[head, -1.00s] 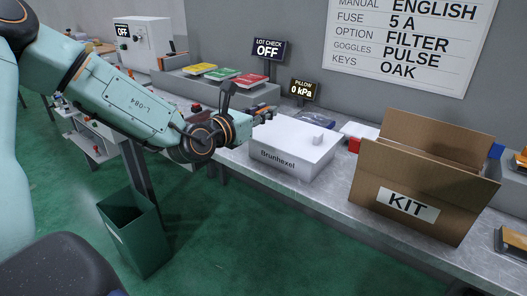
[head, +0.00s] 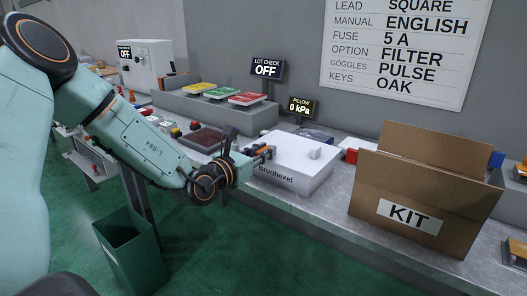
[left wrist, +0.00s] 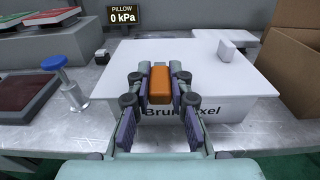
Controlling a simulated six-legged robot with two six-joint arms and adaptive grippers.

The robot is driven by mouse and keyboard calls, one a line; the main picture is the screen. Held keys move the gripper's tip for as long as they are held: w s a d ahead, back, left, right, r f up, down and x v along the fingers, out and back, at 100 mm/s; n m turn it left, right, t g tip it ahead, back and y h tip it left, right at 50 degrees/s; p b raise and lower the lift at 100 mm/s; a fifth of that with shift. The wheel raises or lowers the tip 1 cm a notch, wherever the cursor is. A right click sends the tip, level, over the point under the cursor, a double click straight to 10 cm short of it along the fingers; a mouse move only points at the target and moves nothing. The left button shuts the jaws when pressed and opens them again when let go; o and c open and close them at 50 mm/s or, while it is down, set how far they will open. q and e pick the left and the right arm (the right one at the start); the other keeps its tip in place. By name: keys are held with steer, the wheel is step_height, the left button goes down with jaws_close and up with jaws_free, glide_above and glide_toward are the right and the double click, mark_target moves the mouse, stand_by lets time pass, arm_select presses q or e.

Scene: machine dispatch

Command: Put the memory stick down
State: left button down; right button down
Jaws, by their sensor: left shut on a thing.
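My left gripper (head: 266,152) is shut on the orange memory stick (left wrist: 160,87). In the left wrist view the stick sits between the fingers of the left gripper (left wrist: 160,82), with its small grey end pointing away from me. The gripper is at the left side of the white box marked Brunhexel (head: 297,172), with the fingertips over the near part of its top in the wrist view (left wrist: 225,85). I cannot tell whether the stick touches the box. My right gripper is in neither view.
A small white block (head: 314,152) sits on the box top. An open KIT carton (head: 415,190) stands to the right. A dark red pad (head: 203,139) and a blue-topped post (left wrist: 68,85) are to the left. A green bin (head: 128,245) stands below on the floor.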

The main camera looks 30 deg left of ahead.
arm_select(q)
steer(key=shift+a+f, duration=0.15)
steer(key=shift+f, duration=0.1)
steer(key=shift+w+f, duration=0.2)
steer(key=shift+f, duration=0.1)
steer(key=shift+d, duration=0.2)
steer(key=c, duration=1.7)
jaws_free()
steer(key=shift+s+r, duration=0.1)
steer(key=shift+s, duration=0.05)
steer(key=o, duration=0.5)
steer(key=shift+a, duration=0.15)
steer(key=shift+d, duration=0.2)
